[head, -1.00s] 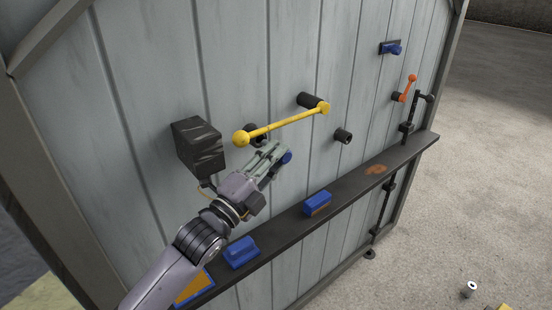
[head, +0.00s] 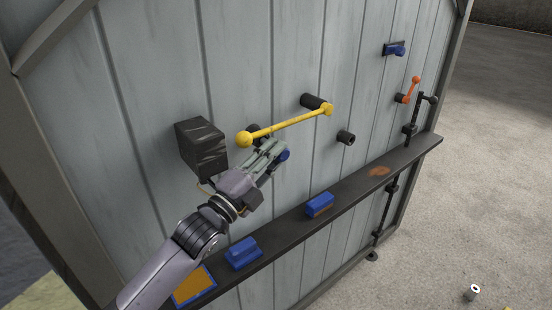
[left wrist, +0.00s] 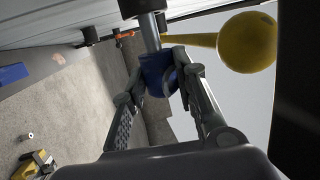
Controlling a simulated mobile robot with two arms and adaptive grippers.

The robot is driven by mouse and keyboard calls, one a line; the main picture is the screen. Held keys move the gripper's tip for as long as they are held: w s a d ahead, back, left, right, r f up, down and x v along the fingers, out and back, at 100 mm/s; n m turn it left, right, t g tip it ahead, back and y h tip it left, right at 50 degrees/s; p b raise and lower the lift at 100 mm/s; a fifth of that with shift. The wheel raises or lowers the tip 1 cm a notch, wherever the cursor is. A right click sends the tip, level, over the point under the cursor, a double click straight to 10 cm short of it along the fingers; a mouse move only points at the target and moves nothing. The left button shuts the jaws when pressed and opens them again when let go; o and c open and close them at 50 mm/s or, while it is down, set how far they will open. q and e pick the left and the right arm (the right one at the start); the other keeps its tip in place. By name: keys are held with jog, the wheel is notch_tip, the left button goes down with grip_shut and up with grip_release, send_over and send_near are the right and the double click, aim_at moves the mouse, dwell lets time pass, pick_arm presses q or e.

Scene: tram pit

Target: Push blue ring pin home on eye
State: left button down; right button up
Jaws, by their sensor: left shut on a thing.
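The blue ring pin (left wrist: 157,75) is between the fingers of my left gripper (left wrist: 160,92), which is shut on it. In the left wrist view its bare metal shank (left wrist: 150,32) runs up to a dark round fitting (left wrist: 135,7), probably the eye, cut off by the frame's top edge. A length of shank shows between fitting and blue ring. In the head view my left gripper (head: 274,157) is below the yellow lever, with the blue ring (head: 284,155) at its fingertips; the pin's far end is hidden there. My right gripper is not in view.
The yellow lever (head: 290,124) and its ball knob (left wrist: 248,42) are close above the gripper. A black box (head: 201,148) stands out from the wall at left. A dark shelf (head: 350,186) with blue blocks (head: 319,205) (head: 243,252) runs below. A dark stub (head: 345,138) is to the right.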

pick_arm(q)
jog(key=shift+w+a, duration=1.1)
jog(key=shift+w, duration=0.25)
jog(key=shift+r, duration=0.1)
jog(key=c, duration=1.2)
grip_release()
jog(key=shift+a, duration=0.1)
jog(key=v, duration=1.2)
